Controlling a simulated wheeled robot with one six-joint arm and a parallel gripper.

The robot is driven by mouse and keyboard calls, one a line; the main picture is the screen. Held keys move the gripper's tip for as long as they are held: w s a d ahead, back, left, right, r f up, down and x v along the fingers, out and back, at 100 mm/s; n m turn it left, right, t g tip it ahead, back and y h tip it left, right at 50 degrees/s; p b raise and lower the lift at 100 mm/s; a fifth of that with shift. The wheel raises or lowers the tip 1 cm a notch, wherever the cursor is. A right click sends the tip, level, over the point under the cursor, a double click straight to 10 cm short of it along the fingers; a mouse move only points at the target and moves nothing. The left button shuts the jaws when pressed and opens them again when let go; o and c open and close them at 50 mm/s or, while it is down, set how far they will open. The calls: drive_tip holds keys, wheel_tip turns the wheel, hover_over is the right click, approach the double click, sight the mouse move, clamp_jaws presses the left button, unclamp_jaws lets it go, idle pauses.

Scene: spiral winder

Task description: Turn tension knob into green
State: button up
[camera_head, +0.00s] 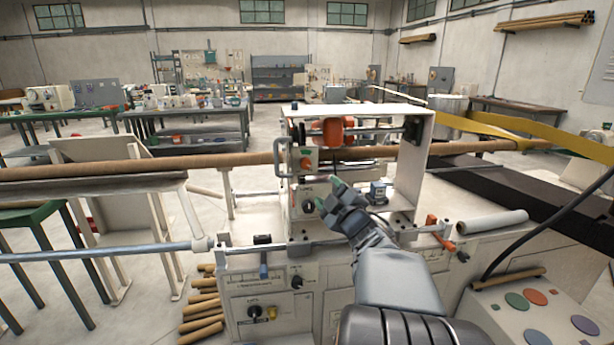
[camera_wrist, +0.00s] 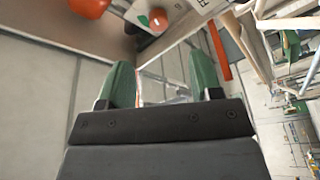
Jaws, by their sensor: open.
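An orange knob (camera_head: 306,162) sits on a small pale plate with a green patch, on the front of the white winder housing (camera_head: 425,150). In the wrist view the orange knob (camera_wrist: 158,19) shows at the top, beyond the fingertips, on a plate with green and white areas. A black knob (camera_head: 308,206) is on the panel below. The labels are too small to read, so I cannot tell for certain which is the tension knob. My gripper (camera_head: 331,196) is open and empty, beside the black knob and below the orange one. Its green fingers (camera_wrist: 160,82) stand apart, with nothing between them.
A long brown tube (camera_head: 150,165) runs through the housing. A metal handle (camera_head: 280,158) is left of the orange knob. A yellow belt (camera_head: 510,135) and dark table lie right. More knobs (camera_head: 296,282) are on the lower cabinet. A button panel (camera_head: 545,305) is front right.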

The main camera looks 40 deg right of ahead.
sight(308, 166)
drive_tip(key=shift+n+t+y, duration=0.4)
drive_tip(key=shift+n+y, duration=0.3)
drive_tip(key=shift+n, duration=0.2)
drive_tip(key=x, duration=0.6)
drive_tip(key=p+x, duration=0.1)
drive_tip(key=x, duration=0.6)
drive_tip(key=shift+d+r, duration=0.1)
drive_tip(key=shift+d, duration=0.15)
drive_tip(key=c, duration=0.9)
